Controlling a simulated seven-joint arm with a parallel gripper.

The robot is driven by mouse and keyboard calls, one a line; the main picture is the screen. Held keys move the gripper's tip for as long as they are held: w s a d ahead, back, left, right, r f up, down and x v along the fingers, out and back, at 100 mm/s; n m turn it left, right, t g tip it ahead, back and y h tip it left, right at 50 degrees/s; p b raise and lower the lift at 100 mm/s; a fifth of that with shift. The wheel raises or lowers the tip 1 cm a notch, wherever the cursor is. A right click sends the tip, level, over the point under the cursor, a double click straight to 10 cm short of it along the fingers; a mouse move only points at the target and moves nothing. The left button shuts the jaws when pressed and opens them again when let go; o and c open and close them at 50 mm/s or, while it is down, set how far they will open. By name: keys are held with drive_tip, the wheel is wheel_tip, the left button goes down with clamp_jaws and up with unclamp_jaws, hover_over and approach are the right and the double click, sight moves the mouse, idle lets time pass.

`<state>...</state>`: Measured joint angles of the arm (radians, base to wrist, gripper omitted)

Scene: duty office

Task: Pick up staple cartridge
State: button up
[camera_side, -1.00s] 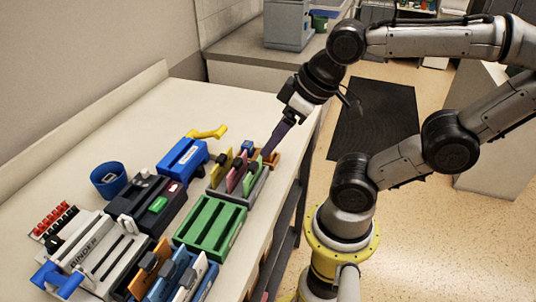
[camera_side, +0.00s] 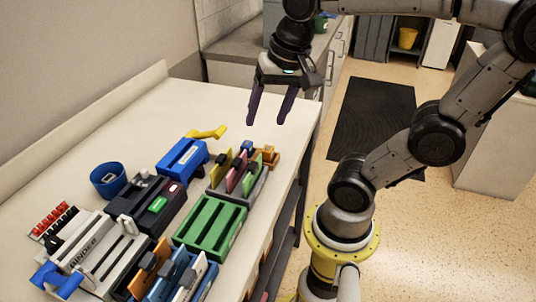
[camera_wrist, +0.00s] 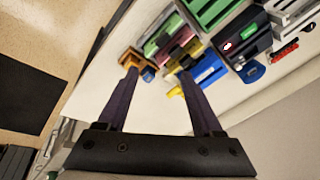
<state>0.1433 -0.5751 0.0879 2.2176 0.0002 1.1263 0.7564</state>
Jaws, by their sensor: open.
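My gripper (camera_side: 267,118) is open and empty, with two dark purple fingers pointing down above the far right part of the table. In the wrist view its fingertips (camera_wrist: 158,74) are wide apart. I cannot tell for sure which thing is the staple cartridge. A small blue piece (camera_side: 246,146) sits by an orange-brown holder (camera_side: 268,157) at the table's far right edge. In the wrist view the blue piece (camera_wrist: 148,75) and the holder (camera_wrist: 131,57) show near the left fingertip, below the gripper and apart from it.
A grey tray (camera_side: 258,189) holds coloured upright pieces. Near it are a green slotted block (camera_side: 208,227), a blue box (camera_side: 182,158), a yellow piece (camera_side: 207,132), a blue cup (camera_side: 108,180) and a binding machine (camera_side: 97,250). The table's back part is clear.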

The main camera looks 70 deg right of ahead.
drive_tip(key=w+d+m+g, duration=0.2)
drive_tip(key=w+d+m, duration=0.1)
drive_tip(key=d+m, duration=0.3)
drive_tip(key=m+g, duration=0.1)
drive_tip(key=m, duration=0.1)
approach(268, 148)
wheel_tip(268, 148, down, 9)
drive_tip(key=shift+w+d, duration=0.1)
drive_tip(key=shift+d, duration=0.05)
clamp_jaws()
